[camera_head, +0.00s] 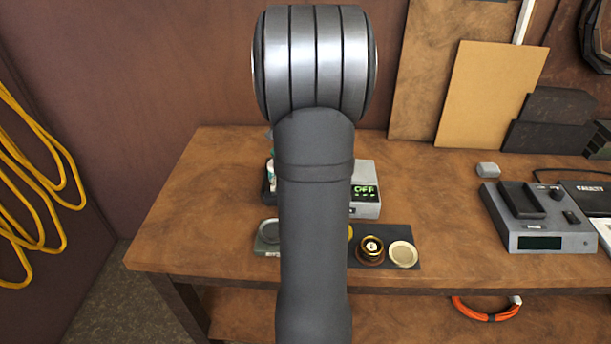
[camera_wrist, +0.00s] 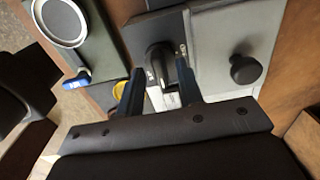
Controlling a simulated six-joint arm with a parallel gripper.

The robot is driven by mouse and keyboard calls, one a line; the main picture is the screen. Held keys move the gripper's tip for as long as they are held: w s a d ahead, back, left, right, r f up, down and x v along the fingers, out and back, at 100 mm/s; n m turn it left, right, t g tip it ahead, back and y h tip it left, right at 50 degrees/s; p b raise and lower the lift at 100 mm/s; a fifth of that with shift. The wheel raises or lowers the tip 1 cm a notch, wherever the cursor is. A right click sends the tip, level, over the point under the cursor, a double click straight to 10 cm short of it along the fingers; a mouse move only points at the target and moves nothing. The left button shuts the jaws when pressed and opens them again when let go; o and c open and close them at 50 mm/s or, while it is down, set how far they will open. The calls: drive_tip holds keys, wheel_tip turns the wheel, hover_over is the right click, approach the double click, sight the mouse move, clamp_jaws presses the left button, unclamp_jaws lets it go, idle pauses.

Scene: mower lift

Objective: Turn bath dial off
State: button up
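A grey box with a green display reading OFF (camera_head: 365,190) stands on the bench in the head view, partly hidden behind my arm. In the wrist view my gripper (camera_wrist: 160,80) has its two dark fingers, with blue on them, apart on either side of a black knob (camera_wrist: 158,58). The knob sits on a dark grey panel with small white marks. I cannot tell whether the fingers touch it or whether it is the bath dial. A second, round black knob (camera_wrist: 245,69) is on the lighter grey surface to the right. My gripper is hidden in the head view.
A green-grey device with a round plate (camera_head: 267,238) is left of my arm. A dark mat (camera_head: 404,233) holds a brass piece (camera_head: 371,249) and a cream dish (camera_head: 403,254). A grey console (camera_head: 540,222) stands at right. The wooden bench (camera_head: 440,180) is bare between.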

drive_tip(key=shift+c, duration=0.2)
clamp_jaws()
drive_tip(key=shift+n, duration=0.3)
drive_tip(key=n, duration=0.3)
drive_tip(key=shift+n, duration=0.3)
drive_tip(key=n, duration=1.3)
drive_tip(key=shift+n, duration=0.3)
